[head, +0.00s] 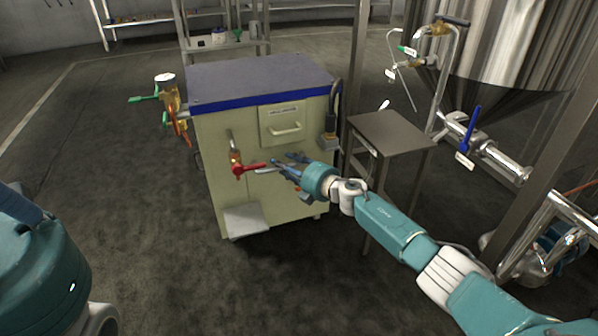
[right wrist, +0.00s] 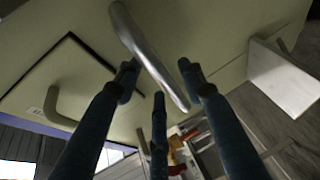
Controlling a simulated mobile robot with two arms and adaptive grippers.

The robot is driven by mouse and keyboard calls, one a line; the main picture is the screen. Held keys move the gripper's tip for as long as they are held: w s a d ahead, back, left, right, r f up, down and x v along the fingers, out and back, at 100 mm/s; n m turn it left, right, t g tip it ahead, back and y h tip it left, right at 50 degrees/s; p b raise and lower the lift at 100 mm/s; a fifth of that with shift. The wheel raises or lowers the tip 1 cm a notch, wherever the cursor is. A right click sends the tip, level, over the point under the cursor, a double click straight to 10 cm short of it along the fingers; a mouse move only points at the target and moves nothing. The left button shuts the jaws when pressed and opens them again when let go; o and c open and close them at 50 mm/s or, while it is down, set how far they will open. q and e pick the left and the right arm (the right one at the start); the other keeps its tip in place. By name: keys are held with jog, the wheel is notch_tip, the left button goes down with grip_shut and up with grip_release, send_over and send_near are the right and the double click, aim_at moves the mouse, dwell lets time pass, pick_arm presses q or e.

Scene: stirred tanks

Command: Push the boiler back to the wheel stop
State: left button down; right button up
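The boiler (head: 215,170) is a cream cabinet with a dark top and blue edge, standing upright on the floor left of centre. My right gripper (head: 283,168) is at its front, below the drawer (head: 284,124). In the right wrist view the right gripper (right wrist: 157,80) has its blue fingers spread around a metal bar handle (right wrist: 150,55) on the cabinet face. A gap shows between the bar and the right-hand finger, so it looks open; contact is not clear. My left gripper is not in view. I cannot make out the wheel stop.
A red-handled valve (head: 248,168) sticks out of the boiler's front, and a pale plate (head: 246,218) juts out low. Piping with green and orange handles (head: 172,105) is on its left side. A small metal table (head: 392,130) and a steel tank (head: 510,45) stand right.

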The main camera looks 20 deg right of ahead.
jog(key=v, duration=1.1)
jog(key=shift+r, duration=0.1)
